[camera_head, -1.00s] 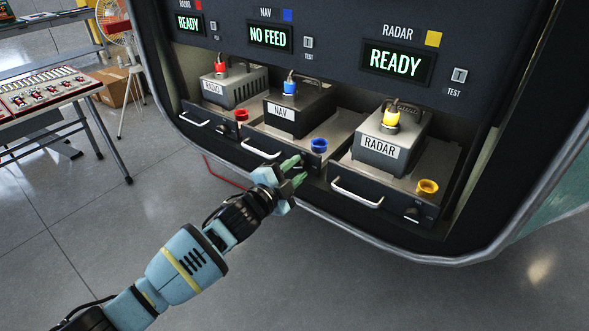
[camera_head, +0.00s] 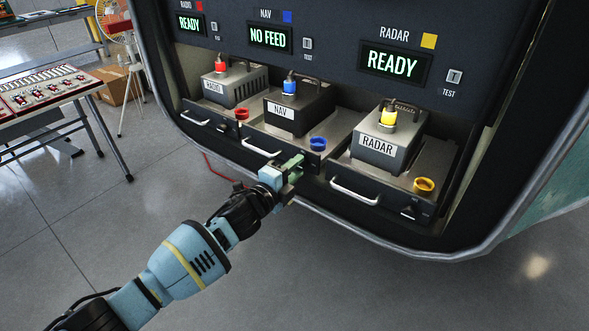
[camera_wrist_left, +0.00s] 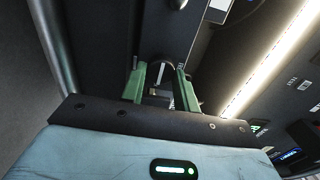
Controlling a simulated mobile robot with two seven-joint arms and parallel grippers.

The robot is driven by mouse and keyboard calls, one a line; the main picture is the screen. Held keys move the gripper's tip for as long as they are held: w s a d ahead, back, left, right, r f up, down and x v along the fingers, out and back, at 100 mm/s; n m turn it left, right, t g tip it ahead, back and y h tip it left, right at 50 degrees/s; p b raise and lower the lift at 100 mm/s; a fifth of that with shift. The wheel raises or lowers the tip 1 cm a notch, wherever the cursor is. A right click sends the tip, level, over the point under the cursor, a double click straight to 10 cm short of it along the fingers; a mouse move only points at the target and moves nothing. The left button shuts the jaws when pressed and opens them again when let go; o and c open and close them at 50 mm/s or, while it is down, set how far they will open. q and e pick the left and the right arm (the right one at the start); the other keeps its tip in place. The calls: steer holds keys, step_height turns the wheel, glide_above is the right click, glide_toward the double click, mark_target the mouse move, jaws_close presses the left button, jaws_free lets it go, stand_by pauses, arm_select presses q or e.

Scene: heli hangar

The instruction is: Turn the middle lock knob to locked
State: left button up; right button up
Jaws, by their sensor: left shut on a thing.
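The middle lock knob sits at the right of the front of the NAV drawer (camera_head: 262,147). It is hidden behind my fingers in the head view. In the left wrist view the dark round knob (camera_wrist_left: 160,72) shows between the two green fingers. My left gripper (camera_head: 296,165) is shut on it; the fingers also show in the left wrist view (camera_wrist_left: 160,84). Which way the knob is turned I cannot tell. The NAV display (camera_head: 270,38) reads NO FEED. My right gripper is in neither view.
The NAV box (camera_head: 300,112) has a blue plug on top, and a blue cup (camera_head: 318,144) stands beside it. The RADAR drawer handle (camera_head: 353,191) is to the right, the NAV handle to the left. A table (camera_head: 50,98) stands far left. The floor in front is clear.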

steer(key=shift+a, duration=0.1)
arm_select(q)
steer(key=o, duration=0.9)
steer(key=shift+o, duration=0.2)
steer(key=v, duration=0.7)
steer(key=shift+s+a+p, duration=0.25)
steer(key=shift+s+p, duration=0.05)
steer(key=shift+p, duration=0.15)
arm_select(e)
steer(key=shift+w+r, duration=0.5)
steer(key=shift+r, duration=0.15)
